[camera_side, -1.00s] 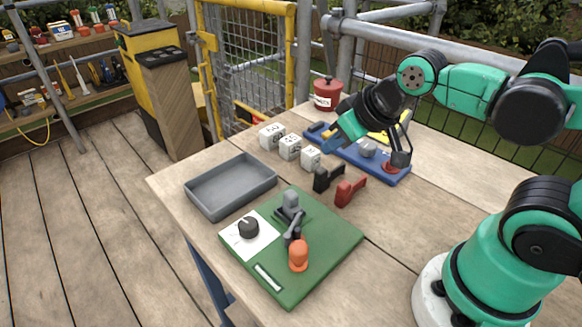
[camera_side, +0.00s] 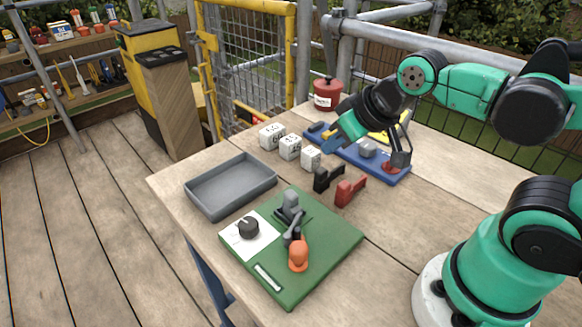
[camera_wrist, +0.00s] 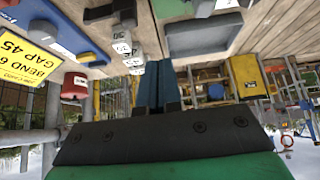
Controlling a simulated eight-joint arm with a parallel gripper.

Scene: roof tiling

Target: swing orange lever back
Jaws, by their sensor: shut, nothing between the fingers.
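The lever with the orange knob (camera_side: 298,255) stands on a green board (camera_side: 325,240) at the front of the table in the side view. Its grey arm runs back from the knob to a grey bracket (camera_side: 290,205). My gripper (camera_side: 328,143) is shut and empty. It hangs above the blue board at the back of the table, well away from the orange lever. In the wrist view, the blue fingers of my gripper (camera_wrist: 158,82) are together. I cannot make out the orange knob in the wrist view.
A white panel with a black dial (camera_side: 248,228) is on the green board. A grey tray (camera_side: 230,187) lies at the left. White blocks (camera_side: 290,147), a black clamp-like piece (camera_side: 325,178) and a red one (camera_side: 350,190) stand between my gripper and the green board. A red pot (camera_side: 327,94) is at the back.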

